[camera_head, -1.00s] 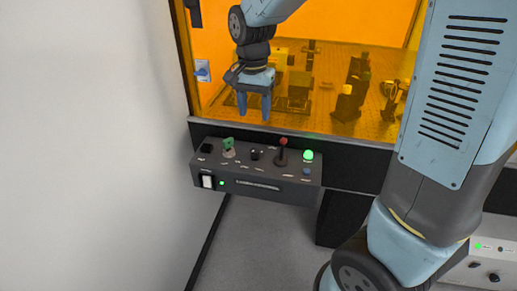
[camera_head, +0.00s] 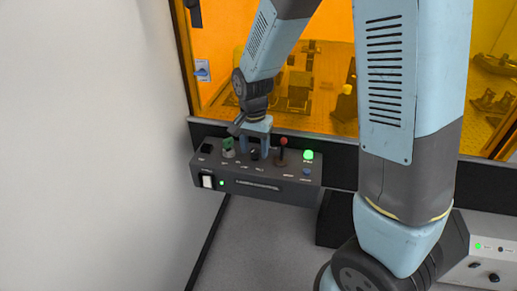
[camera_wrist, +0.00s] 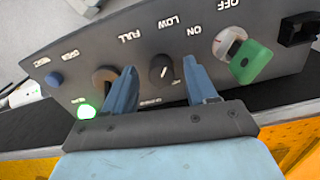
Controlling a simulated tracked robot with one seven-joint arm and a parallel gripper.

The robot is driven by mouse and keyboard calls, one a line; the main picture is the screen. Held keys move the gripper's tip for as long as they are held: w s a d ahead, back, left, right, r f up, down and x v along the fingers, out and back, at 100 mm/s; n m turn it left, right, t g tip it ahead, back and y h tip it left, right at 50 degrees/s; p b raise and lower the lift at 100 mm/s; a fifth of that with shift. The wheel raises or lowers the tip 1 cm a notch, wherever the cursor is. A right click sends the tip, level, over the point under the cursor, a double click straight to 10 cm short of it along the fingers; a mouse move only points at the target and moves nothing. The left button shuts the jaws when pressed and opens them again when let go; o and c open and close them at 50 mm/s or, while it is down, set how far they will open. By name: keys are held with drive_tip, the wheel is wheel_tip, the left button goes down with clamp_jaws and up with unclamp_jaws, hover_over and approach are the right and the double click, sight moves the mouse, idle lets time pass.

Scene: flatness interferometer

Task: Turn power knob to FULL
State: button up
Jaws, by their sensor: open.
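The power knob (camera_head: 254,155) is a small black round knob near the middle of the dark control box's top. In the wrist view, which shows the panel upside down, the knob (camera_wrist: 162,71) has a small light mark, and the labels LOW and FULL stand beyond it. My gripper (camera_head: 255,150) points down over the box. Its fingers (camera_wrist: 161,85) are open, one on each side of the knob, with a visible gap to it on both sides. Whether the fingertips are down at the knob's height is hard to tell.
A green key (camera_head: 228,144) in its switch stands left of the knob, and a red-topped lever (camera_head: 283,150) stands close on the right. Further right is a lit green lamp (camera_head: 308,155). A rocker switch (camera_head: 207,181) is on the box's front. The orange window (camera_head: 310,90) rises behind.

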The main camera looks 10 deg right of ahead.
drive_tip(key=shift+f, duration=0.35)
